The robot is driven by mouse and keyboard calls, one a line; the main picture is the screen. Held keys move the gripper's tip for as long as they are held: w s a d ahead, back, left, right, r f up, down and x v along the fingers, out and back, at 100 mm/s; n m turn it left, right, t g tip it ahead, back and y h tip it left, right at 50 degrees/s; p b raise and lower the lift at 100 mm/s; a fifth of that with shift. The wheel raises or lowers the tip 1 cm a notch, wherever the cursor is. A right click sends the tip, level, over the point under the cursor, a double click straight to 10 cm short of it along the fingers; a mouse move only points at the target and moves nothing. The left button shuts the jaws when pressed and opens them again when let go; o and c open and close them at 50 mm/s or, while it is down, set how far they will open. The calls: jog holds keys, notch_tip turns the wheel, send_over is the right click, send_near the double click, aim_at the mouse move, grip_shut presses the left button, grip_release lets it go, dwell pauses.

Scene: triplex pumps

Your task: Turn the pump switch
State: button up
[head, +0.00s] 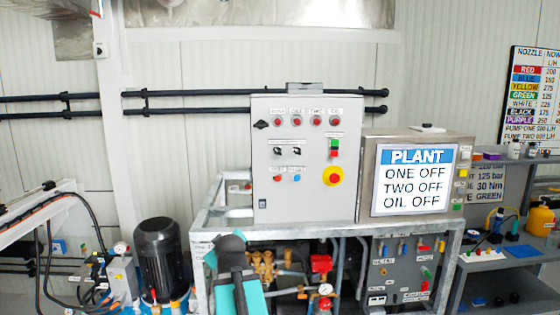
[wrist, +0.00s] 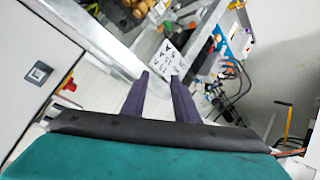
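In the head view my teal and black arm end is low in front of the frame; the fingers cannot be made out.
A screen (head: 416,180) reads PLANT, ONE OFF, TWO OFF, OIL OFF. A black motor (head: 161,257) stands left; shelves (head: 510,255) stand right. Piping fills the frame below.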

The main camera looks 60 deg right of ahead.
jog(key=s+d+r+t+h, duration=0.15)
jog(key=s+d+r, duration=0.25)
jog(key=r, duration=0.4)
jog(key=s+d+r+g+h, duration=0.1)
jog(key=s+d+r+h, duration=0.2)
jog(key=r, duration=0.5)
jog(key=h+b, duration=0.1)
jog(key=h, duration=0.2)
send_near(278, 152)
jog(key=s+v, duration=0.1)
jog(key=v, duration=0.5)
jog(key=shift+w+d+f+t, duration=0.1)
jog(key=shift+w+d+t, duration=0.25)
jog(key=shift+t, duration=0.1)
jog(key=shift+w+d, duration=0.1)
jog(key=shift+w, duration=0.05)
jog(key=shift+m, duration=0.3)
jog(key=shift+f+p+x, duration=0.1)
jog(key=shift+p+x, duration=1.55)
jog(key=shift+x, duration=1.65)
jog(key=shift+f+p+x, duration=0.15)
jog(key=shift+p+x, duration=1.45)
jog(key=shift+x, duration=1.7)
